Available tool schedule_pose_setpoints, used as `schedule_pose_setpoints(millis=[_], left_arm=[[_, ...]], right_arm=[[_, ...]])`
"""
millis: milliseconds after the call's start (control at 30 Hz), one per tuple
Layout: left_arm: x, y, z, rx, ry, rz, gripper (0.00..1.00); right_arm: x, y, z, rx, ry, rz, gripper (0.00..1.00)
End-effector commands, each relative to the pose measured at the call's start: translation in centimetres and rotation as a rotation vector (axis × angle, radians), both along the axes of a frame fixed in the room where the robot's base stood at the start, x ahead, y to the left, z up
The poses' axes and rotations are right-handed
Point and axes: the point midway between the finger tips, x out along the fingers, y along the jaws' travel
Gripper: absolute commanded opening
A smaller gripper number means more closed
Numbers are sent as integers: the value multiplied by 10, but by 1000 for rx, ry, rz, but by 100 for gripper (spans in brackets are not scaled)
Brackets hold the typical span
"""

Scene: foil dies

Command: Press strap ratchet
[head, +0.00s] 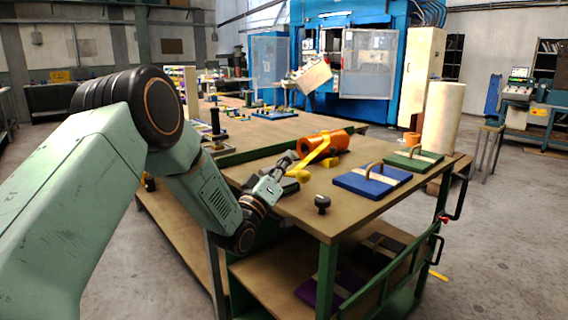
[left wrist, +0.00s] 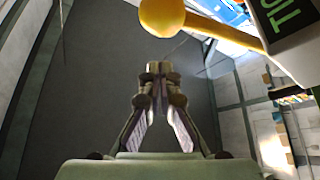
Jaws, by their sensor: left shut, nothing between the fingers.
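An orange roll (head: 334,140) lies on the cart's top with a yellow strap (head: 316,152) around it. A yellow piece (head: 299,175) lies at the strap's near left end, beside my gripper; I cannot tell whether it is the ratchet. My left gripper (head: 288,157) is shut and empty just left of the roll and strap. I cannot tell whether it touches anything. In the left wrist view the shut fingers (left wrist: 159,70) point up the picture, below a yellow rounded knob (left wrist: 162,15). My right gripper is not in view.
The cart top (head: 290,203) holds a black knob (head: 322,202), a blue die (head: 372,182) and a green die (head: 412,159) with handles. A yellow block (head: 330,162) sits by the roll. A longer workbench (head: 262,130) stands behind.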

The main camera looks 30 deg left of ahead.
Motion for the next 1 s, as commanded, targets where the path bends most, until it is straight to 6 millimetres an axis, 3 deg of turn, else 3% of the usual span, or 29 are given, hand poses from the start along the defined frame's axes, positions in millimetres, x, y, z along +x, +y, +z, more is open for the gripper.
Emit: schedule_pose_setpoints(millis=[33,100,500,700,1000], left_arm=[[1,1,9,-1,-3,1,0],[-13,4,-3,-6,3,3,0],[-74,7,-34,-2,0,2,0],[-85,8,-39,-2,-3,2,0],[-87,9,-40,-1,-4,1,0]], right_arm=[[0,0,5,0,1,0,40],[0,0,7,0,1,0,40],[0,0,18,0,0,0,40],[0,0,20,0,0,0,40],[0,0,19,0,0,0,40]])
